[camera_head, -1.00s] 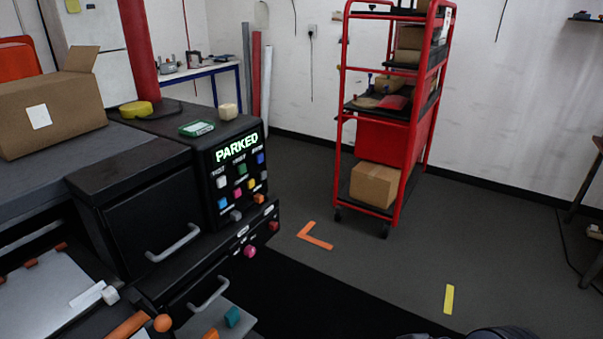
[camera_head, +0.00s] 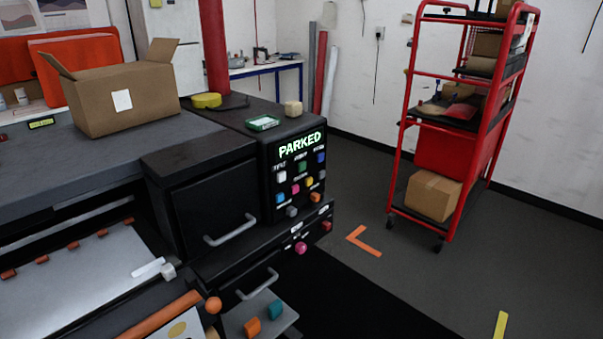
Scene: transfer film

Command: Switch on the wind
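The black control panel (camera_head: 292,190) is on the end face of the machine, with a lit display (camera_head: 300,144) reading PARKED. Below it are small coloured buttons: a white one (camera_head: 282,176), a green one (camera_head: 302,166) and a blue one (camera_head: 320,157) in the top row, with several others beneath. The tiny labels above the top row are too small to read surely, so I cannot tell which button is for the wind. Neither of my grippers shows in this view.
A handled drawer front (camera_head: 215,205) is left of the panel. A magenta knob (camera_head: 301,248) and a red knob (camera_head: 326,226) sit below it. An open cardboard box (camera_head: 140,100) stands on the machine.

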